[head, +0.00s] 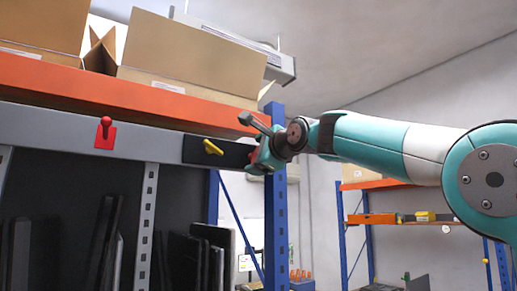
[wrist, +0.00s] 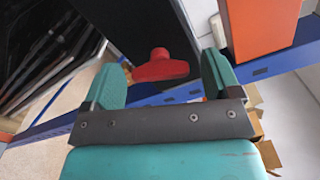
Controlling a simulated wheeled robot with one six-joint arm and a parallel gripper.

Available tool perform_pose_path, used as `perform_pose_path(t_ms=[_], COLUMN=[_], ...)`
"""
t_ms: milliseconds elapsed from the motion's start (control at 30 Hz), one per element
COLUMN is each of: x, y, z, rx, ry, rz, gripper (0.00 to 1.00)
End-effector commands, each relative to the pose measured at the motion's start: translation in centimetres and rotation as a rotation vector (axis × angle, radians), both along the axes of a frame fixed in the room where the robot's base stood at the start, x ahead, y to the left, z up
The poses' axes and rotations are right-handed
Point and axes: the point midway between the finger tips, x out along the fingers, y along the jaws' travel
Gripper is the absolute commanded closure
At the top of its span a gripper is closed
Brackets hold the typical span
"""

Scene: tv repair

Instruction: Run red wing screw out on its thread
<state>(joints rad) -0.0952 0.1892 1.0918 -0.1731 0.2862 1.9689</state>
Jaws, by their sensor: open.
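The red wing screw (wrist: 162,67) shows in the wrist view, its wide wing and short round stem against a dark panel (wrist: 140,22). My gripper (wrist: 164,76) is open, with one teal finger on each side of the screw and a visible gap on both sides. I cannot tell how deep the screw sits between the fingers. In the head view my gripper (head: 258,158) is at the right end of the dark strip (head: 232,153) on the rail, beside the blue post. There the screw is mostly hidden by the gripper.
A yellow wing screw (head: 212,147) sits left of my gripper on the same strip. A red knob on a red plate (head: 105,138) is farther left. An orange shelf beam (head: 140,97) with open cardboard boxes (head: 190,52) is above. A blue post (head: 275,205) stands close by.

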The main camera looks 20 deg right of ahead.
Motion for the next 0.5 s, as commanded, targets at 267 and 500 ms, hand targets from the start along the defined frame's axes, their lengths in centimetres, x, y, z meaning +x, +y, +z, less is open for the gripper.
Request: perform_pose_path(t_ms=[267,500], x=[0.02,0.01], y=[0.03,0.03], z=[-0.02,-0.01], rx=[0.000,0.000], ry=[-0.001,0.000], rz=[0.001,0.001], gripper=[0.24,0.67])
